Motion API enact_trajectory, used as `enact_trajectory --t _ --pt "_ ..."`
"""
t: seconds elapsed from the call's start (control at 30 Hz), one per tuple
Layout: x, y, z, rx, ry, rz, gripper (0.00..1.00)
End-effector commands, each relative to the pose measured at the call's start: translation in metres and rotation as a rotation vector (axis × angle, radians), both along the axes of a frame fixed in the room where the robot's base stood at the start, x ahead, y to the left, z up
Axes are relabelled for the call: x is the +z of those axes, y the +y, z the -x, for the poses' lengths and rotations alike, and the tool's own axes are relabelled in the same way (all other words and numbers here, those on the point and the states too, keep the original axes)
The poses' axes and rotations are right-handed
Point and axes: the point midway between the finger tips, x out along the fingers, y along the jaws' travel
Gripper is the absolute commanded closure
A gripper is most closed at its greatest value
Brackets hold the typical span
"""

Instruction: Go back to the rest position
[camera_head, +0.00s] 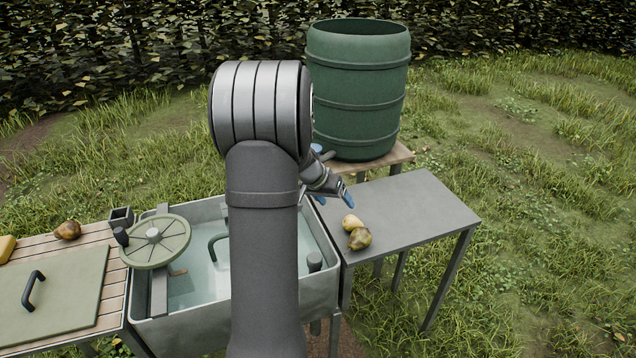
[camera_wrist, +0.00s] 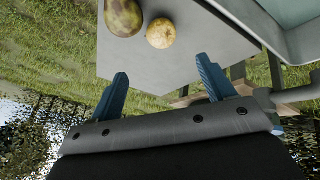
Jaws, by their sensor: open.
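My gripper (camera_head: 334,195) has blue fingertips and hangs above the left part of the grey side table (camera_head: 425,214). In the wrist view my gripper (camera_wrist: 163,88) has its two blue fingers spread apart with nothing between them. A pale yellow pear (camera_head: 351,224) and a greenish-brown pear (camera_head: 360,239) rest close together on the table near its left edge. The wrist view also shows the yellow pear (camera_wrist: 161,33) and the brown-spotted pear (camera_wrist: 124,16) beyond the fingertips, apart from them. My arm hides part of the sink.
A green barrel (camera_head: 358,95) stands on a wooden stand behind the table. A metal sink (camera_head: 190,325) with water and a round green wheel (camera_head: 155,242) lies left. A wooden bench (camera_head: 115,285) holds a board with a handle, a brown pear (camera_head: 68,230) and a yellow object (camera_head: 7,248).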

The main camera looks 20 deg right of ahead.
Motion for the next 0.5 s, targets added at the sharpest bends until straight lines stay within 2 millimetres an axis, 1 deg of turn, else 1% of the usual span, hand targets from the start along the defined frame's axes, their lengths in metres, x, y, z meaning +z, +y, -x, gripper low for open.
enact_trajectory --t 0.17,0.5 --pt "-0.014 -0.008 -0.001 -0.001 0.002 -0.001 0.25" --pt "-0.069 -0.04 -0.006 -0.001 0.001 -0.001 0.25"
